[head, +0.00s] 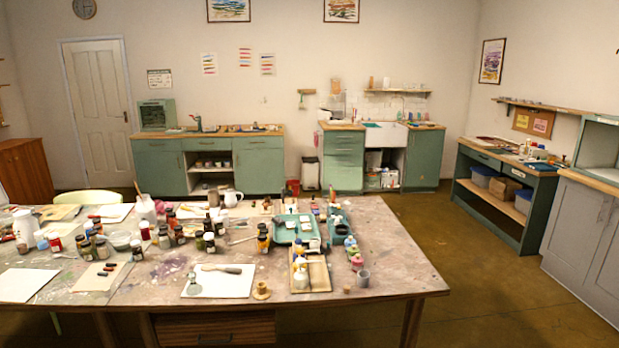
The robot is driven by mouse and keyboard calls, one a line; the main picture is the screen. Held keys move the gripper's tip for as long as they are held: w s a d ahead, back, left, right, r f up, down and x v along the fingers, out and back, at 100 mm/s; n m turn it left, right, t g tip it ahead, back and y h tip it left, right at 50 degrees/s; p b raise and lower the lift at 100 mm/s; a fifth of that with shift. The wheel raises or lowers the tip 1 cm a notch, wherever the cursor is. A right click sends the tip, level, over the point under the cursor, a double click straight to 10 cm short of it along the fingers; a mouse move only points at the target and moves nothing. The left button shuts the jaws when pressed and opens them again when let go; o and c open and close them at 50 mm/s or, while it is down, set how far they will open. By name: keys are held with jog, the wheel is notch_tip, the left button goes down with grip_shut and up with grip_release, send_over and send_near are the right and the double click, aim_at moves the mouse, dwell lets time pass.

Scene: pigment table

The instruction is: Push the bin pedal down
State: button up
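A pale bin with a dark top (310,174) stands on the floor by the back wall. It is in the gap between the left green cabinets and the sink unit. Its base is small and partly close behind the table's far edge, so I cannot make out the pedal. The lid looks closed, but it is too small to be sure. My gripper is not in view.
A large paint-stained table (400,270) with several jars, papers and trays fills the foreground, between me and the bin. A red container (293,188) stands left of the bin. Green cabinets (260,168) and a sink (385,135) line the back wall. Open floor (480,275) lies right of the table.

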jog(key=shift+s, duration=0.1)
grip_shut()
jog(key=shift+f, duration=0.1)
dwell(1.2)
